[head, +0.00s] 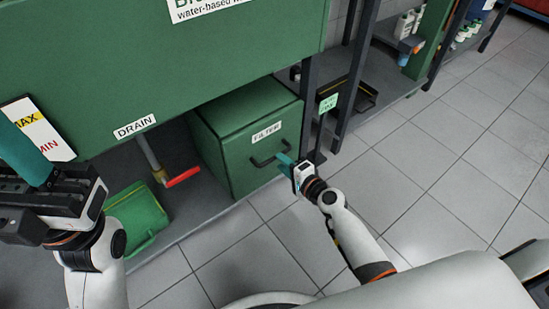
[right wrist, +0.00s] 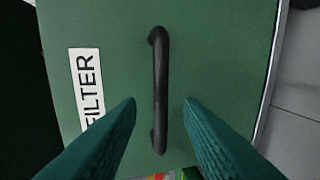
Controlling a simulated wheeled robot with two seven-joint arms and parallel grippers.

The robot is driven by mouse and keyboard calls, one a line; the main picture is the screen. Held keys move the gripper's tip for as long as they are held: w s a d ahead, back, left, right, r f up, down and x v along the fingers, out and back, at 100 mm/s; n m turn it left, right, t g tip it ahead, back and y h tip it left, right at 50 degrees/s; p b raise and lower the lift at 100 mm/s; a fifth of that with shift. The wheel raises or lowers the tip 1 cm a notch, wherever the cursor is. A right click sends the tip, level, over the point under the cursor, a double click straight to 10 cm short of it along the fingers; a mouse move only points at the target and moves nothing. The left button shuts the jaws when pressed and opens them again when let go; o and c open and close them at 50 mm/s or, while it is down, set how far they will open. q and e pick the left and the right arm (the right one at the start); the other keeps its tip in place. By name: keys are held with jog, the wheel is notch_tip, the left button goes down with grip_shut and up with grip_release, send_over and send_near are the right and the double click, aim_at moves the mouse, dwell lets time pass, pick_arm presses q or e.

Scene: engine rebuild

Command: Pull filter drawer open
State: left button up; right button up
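The green filter drawer (head: 230,130) sits low under the large green washer body, its front labelled FILTER. A black bar handle (head: 262,162) crosses its front. My right gripper (head: 285,160) is at the handle. In the right wrist view, the handle (right wrist: 160,85) stands between the teal fingers of my right gripper (right wrist: 160,103), with a gap on both sides, so the gripper is open. The drawer front (right wrist: 215,60) fills most of that view. My left gripper (head: 22,155) is at the left edge, in front of the MAX/MIN label; its finger opening is not clear.
A drain pipe with a red lever (head: 183,177) and a green container (head: 138,215) are left of the drawer. A dark shelf post (head: 308,105) and a shelf with a black tray (head: 350,95) stand to the right. The tiled floor (head: 420,160) before the drawer is clear apart from my arm.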

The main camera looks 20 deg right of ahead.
jog(key=b+x, duration=0.1)
jog(key=x, duration=0.3)
jog(key=shift+w+a+f, duration=0.1)
jog(key=shift+w+f, duration=0.05)
jog(key=shift+w, duration=0.2)
grip_shut()
